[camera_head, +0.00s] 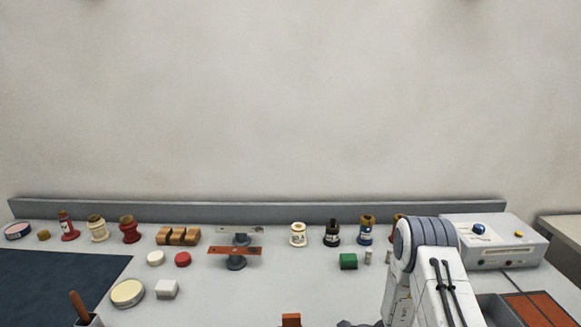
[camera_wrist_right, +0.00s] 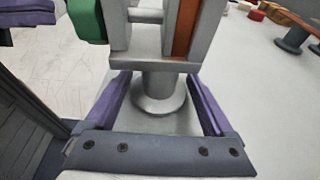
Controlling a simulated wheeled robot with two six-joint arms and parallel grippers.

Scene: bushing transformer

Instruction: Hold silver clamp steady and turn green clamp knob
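The silver clamp (camera_wrist_right: 120,30) stands upright on a round post, its jaws around a copper-coloured bar (camera_wrist_right: 186,28). The green knob (camera_wrist_right: 86,20) is on the clamp's left side in the right wrist view. My right gripper (camera_wrist_right: 158,82) is open, its purple fingers on either side of the post below the clamp, with gaps beside the post. A purple piece (camera_wrist_right: 25,12) at the upper left, apart from the knob, looks like part of my left gripper. Its opening is cut off. In the head view, an orange bar end (camera_head: 291,319) shows at the bottom edge.
A white control box (camera_head: 490,240) is at right, a dark blue mat (camera_head: 55,280) at left. The table's centre front is fairly clear.

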